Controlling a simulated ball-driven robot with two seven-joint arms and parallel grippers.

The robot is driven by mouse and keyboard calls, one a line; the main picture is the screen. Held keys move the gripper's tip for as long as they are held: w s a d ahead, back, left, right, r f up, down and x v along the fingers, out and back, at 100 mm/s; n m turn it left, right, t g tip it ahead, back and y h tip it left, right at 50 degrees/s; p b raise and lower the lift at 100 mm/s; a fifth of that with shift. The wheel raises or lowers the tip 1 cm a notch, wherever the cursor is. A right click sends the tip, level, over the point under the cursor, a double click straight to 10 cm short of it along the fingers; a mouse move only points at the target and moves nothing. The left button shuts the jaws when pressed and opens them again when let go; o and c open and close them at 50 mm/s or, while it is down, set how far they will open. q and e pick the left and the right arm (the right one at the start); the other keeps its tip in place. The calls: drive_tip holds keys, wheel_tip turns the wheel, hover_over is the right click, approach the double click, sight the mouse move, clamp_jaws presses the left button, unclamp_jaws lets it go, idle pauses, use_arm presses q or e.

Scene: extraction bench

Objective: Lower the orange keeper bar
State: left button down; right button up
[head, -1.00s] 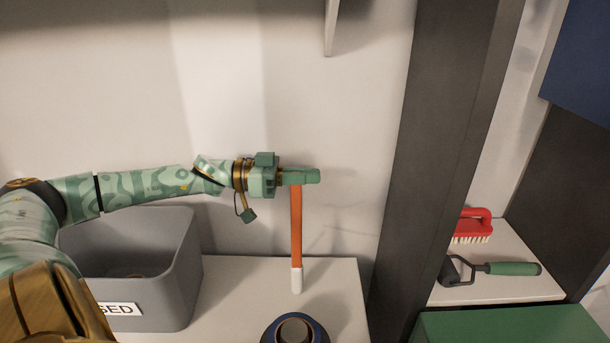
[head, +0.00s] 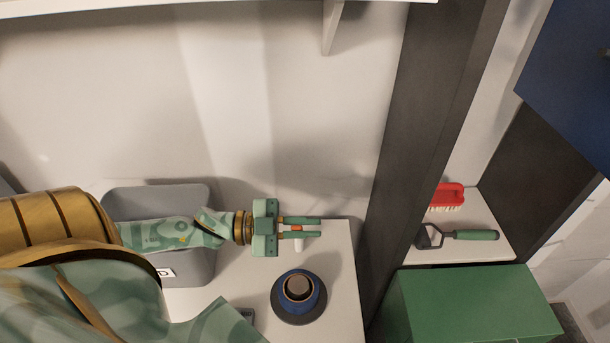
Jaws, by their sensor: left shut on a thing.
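My right gripper is out of view.
A round dark-blue object with a grey-brown top (head: 299,288) stands just in front of the gripper. A grey bin (head: 150,197) is behind my left arm. A dark post (head: 425,150) rises to the right. A green box (head: 478,305) stands beyond it.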

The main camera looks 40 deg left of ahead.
use_arm(q)
drive_tip(key=s+d+f+m+b, duration=0.3)
drive_tip(key=s+f+m+b, duration=0.1)
drive_tip(key=f, duration=0.4)
drive_tip(key=s+d+f+m+b, duration=0.4)
drive_tip(key=f+m+b, duration=0.2)
drive_tip(key=f, duration=0.3)
drive_tip(key=shift+s, duration=0.1)
drive_tip(key=c, duration=1.5)
unclamp_jaws()
drive_tip(key=shift+a, duration=0.1)
